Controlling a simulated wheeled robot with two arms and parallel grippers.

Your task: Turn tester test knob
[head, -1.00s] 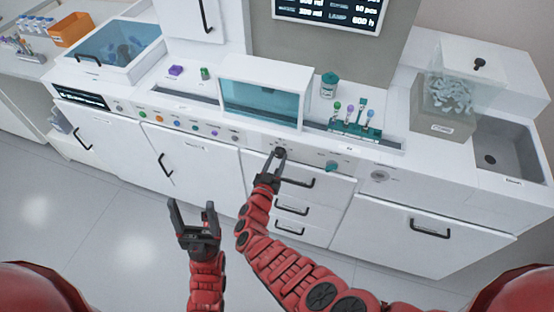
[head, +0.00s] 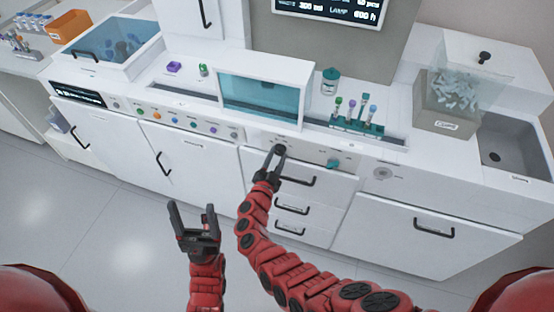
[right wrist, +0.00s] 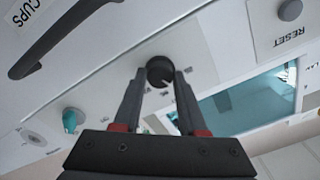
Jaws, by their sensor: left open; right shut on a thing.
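The black round test knob (right wrist: 160,72) sits on the white front panel, with a pale pointer mark on its face in the right wrist view. My right gripper (right wrist: 161,80) is shut on this knob, one finger on each side. In the head view the knob (head: 279,149) shows at the fingertips of my right gripper (head: 274,156), below the teal-windowed tester (head: 262,92). My left gripper (head: 193,214) is open and empty, held in the air in front of the cabinets.
A teal knob (head: 333,163) is on the same panel to the right. Black drawer handles (head: 298,181) lie just below. A grey reset button (right wrist: 290,10) shows in the right wrist view. A tube rack (head: 357,125) stands on the counter. The floor ahead is clear.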

